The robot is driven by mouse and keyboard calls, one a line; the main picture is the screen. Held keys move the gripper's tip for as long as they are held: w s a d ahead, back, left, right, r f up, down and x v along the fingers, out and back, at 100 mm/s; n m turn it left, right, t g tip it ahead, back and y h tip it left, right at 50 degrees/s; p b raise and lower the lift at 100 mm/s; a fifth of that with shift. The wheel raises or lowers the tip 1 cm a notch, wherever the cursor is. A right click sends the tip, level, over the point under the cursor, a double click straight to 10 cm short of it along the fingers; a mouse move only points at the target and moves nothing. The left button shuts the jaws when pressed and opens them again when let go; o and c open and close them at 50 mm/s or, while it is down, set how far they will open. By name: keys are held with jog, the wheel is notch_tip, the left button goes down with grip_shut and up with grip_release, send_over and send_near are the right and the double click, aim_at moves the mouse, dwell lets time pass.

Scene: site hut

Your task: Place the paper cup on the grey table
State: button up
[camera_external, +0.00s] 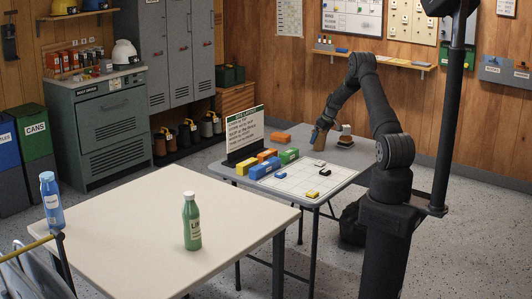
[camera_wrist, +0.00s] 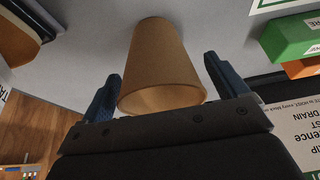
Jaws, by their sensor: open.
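The brown paper cup (camera_wrist: 162,60) sits between the two blue fingers of my gripper (camera_wrist: 160,72) in the wrist view, its wide open end nearer to me. The fingers are open, with a narrow gap on each side of the cup. In the camera_external view the cup (camera_external: 318,141) looks upright at the back of the grey table (camera_external: 226,171), just below my gripper (camera_external: 322,128). Its base appears to be on the tabletop, but contact is hard to confirm.
Coloured blocks (camera_external: 264,169) and a white gridded sheet (camera_external: 300,180) lie on the grey table, with a standing sign (camera_external: 244,128) at its left. A cream table (camera_external: 130,240) holds a green bottle (camera_external: 192,225).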

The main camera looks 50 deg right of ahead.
jog(key=v, duration=1.2)
jog(key=shift+r, duration=0.2)
jog(key=shift+f, duration=0.1)
jog(key=x, duration=1.2)
jog(key=shift+f, duration=0.1)
notch_tip(320, 180, up, 2)
jog(key=shift+r, duration=0.9)
